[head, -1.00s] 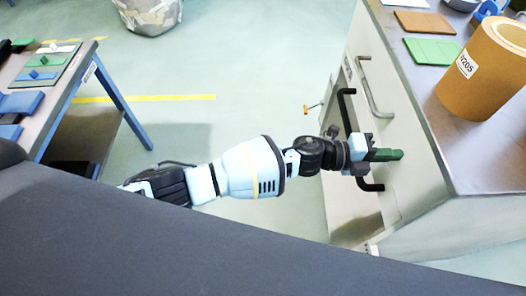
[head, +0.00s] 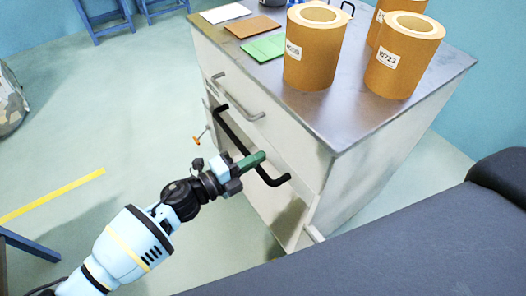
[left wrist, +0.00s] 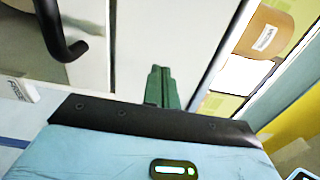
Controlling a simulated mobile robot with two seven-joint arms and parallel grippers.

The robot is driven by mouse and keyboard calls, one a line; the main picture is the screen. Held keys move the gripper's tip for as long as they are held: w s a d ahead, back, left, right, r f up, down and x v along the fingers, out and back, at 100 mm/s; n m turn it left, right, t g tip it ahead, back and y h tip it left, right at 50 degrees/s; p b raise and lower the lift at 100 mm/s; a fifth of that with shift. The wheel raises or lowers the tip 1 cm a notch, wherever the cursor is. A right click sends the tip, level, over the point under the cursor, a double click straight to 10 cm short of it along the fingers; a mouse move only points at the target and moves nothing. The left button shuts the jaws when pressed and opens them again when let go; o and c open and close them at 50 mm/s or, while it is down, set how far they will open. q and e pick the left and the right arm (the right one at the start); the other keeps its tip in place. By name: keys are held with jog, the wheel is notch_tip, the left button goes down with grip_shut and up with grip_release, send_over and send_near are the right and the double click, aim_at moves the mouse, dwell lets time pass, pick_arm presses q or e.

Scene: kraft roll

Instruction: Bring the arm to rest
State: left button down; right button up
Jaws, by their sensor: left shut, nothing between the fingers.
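My left gripper (head: 252,160) has green fingers, shut with nothing between them. In the head view it reaches up and right from the lower left, in front of the cabinet's drawer fronts. It appears near a black bar handle (head: 240,140), and I cannot tell whether they touch. In the left wrist view the shut green fingers (left wrist: 160,85) point at the pale cabinet front, and the black handle (left wrist: 62,30) is to their left. My right gripper is not in view.
A grey-topped cabinet (head: 350,115) carries kraft rolls (head: 312,50) and green (head: 264,47), brown (head: 252,26) and white (head: 225,13) sheets. A metal drawer handle (head: 235,97) juts out. Open floor (head: 110,125) lies left. A blue table leg (head: 30,245) stands lower left.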

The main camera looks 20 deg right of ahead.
pick_arm(q)
jog(key=shift+s+a, duration=0.2)
jog(key=shift+a, duration=0.35)
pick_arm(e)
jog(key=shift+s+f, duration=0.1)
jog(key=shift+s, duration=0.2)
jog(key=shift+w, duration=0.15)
